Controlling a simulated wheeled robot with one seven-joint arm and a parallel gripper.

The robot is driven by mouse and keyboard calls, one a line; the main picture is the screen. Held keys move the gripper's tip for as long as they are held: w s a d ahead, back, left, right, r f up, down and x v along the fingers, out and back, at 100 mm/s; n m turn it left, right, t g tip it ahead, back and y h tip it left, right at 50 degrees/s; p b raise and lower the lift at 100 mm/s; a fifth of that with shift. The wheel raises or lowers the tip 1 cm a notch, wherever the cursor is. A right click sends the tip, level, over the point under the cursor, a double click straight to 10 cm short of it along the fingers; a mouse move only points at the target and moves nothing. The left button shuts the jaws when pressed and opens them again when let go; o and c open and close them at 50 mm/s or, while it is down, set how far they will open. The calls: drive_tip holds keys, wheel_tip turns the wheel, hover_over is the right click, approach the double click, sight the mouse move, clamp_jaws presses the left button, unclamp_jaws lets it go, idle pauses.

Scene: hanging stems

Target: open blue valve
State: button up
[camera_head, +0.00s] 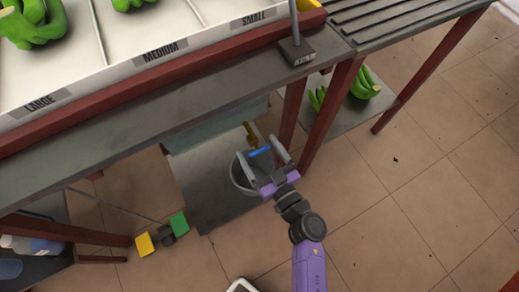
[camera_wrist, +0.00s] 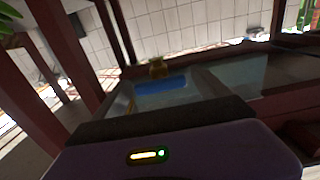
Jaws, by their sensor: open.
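The blue valve handle (camera_head: 260,152) is a short bar beside a brass fitting (camera_head: 250,133), under the edge of the grey bench. My gripper (camera_head: 257,148) is open, with its two grey fingers on either side of the blue handle in the head view; I cannot tell whether they touch it. In the wrist view the blue handle (camera_wrist: 162,86) lies straight ahead, crosswise, with the brass fitting (camera_wrist: 158,68) just behind it. The rest of the valve is hidden.
A grey round bucket (camera_head: 237,182) stands below the valve, partly behind my gripper. Red-brown legs (camera_head: 330,115) of the bench (camera_head: 190,112) stand close on the right. A lower shelf (camera_head: 352,118) holds green bananas (camera_head: 364,82). Open tiled floor (camera_head: 400,210) lies to the right.

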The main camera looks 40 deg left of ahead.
drive_tip(key=c, duration=1.4)
drive_tip(key=shift+n, duration=0.3)
drive_tip(key=n, duration=0.3)
drive_tip(key=shift+r+p, duration=0.1)
drive_tip(key=shift+p, duration=0.3)
drive_tip(key=n, duration=0.5)
drive_tip(key=n+b, duration=0.1)
drive_tip(key=n, duration=0.4)
drive_tip(key=shift+f, duration=0.2)
drive_tip(key=n+b, duration=0.1)
drive_tip(key=n, duration=0.3)
drive_tip(key=shift+s, duration=0.1)
drive_tip(key=shift+n, duration=0.3)
